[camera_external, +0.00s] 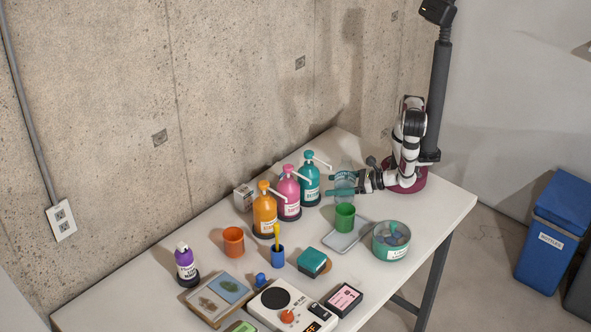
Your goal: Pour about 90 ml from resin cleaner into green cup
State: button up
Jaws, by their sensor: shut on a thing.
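A translucent teal bottle (345,178) stands upright behind the green cup. Its label is too small to read, so I cannot confirm from the print that it is the resin cleaner. My gripper (347,191) reaches in from the right and is shut on this bottle. Whether the bottle's base touches the table cannot be told, as the cup hides it. The green cup (344,218) is upright at the back left edge of a grey tray (350,238), just in front of the bottle. The cup's inside is too small to judge for liquid.
Orange (264,212), pink (289,196) and teal (310,186) pump bottles stand left of the gripper. A round teal-banded tin (391,241) is right of the tray. An orange cup (233,241), blue pencil cup (277,257) and white device (290,308) stand nearer the front.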

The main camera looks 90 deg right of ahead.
jog(key=shift+a+f+n+y, duration=0.3)
jog(key=shift+a+y, duration=0.05)
jog(key=shift+y, duration=0.05)
jog(key=shift+s+r, duration=0.1)
jog(key=shift+r, duration=0.05)
jog(key=shift+d+r+n+h, duration=0.15)
jog(key=shift+n+h, duration=0.2)
jog(key=shift+n, duration=0.4)
jog(key=shift+a+r+n+h, duration=0.15)
jog(key=shift+n+h, duration=0.2)
jog(key=shift+n, duration=0.4)
jog(key=n+h, duration=0.1)
jog(key=n, duration=0.1)
jog(key=shift+n+t+p, duration=0.3)
jog(key=shift+n, duration=0.1)
jog(key=d+n+h, duration=0.1)
jog(key=n, duration=0.1)
jog(key=d+f+n+t, duration=0.1)
jog(key=n, duration=0.1)
jog(key=shift+s+h, duration=0.1)
jog(key=shift+h, duration=0.3)
jog(key=shift+d+r+n, duration=0.15)
jog(key=shift+r+n, duration=0.55)
jog(key=shift+n, duration=0.2)
jog(key=shift+a+r+n+t, duration=0.3)
jog(key=shift+r+n, duration=0.4)
jog(key=shift+r, duration=0.1)
